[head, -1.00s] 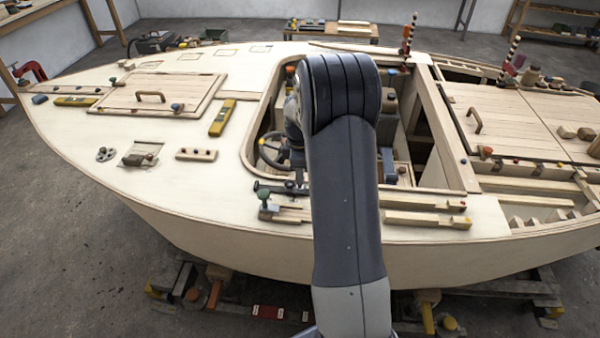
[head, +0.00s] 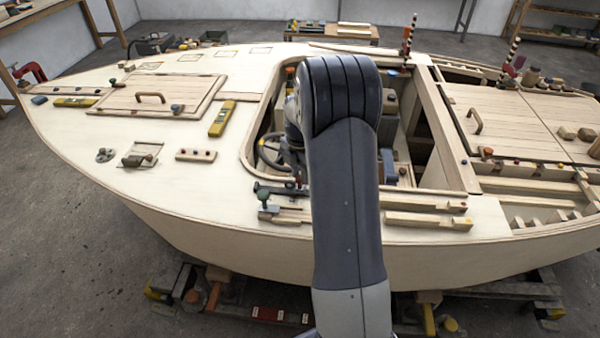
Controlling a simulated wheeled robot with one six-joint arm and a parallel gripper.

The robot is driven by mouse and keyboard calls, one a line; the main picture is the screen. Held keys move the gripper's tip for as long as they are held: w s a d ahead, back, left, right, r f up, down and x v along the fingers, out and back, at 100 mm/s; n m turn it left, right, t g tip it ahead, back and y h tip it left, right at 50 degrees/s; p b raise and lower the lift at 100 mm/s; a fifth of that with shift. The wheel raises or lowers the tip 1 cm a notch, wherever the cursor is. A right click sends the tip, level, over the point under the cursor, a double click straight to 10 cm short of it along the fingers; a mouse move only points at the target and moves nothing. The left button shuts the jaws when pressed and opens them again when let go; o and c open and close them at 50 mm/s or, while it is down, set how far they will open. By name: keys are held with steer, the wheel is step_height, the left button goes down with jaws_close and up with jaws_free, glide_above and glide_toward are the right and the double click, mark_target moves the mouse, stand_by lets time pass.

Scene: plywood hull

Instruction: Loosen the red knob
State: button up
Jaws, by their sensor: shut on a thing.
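My arm rises through the middle of the head view and bends over at its dark elbow. Part of my wrist shows at the left of the elbow, above the cockpit opening. My gripper's fingers are hidden behind my own arm, so I cannot see what they touch. No red knob shows clearly as held. A dark clamp-like fitting with a green knob (head: 263,192) lies on the side deck, left of my arm.
The pale plywood hull (head: 200,215) fills the view. The cockpit holds a steering wheel (head: 270,150). A hatch with a handle (head: 150,97) and yellow levels (head: 222,118) lie on the foredeck. A striped post (head: 409,38) stands at the cockpit's far edge.

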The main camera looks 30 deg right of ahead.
steer(key=shift+s+f+n, duration=0.15)
steer(key=shift+f+n, duration=0.05)
steer(key=shift+n, duration=0.1)
stand_by(0.4)
steer(key=o, duration=1)
steer(key=shift+r, duration=0.1)
step_height(320, 180, up, 11)
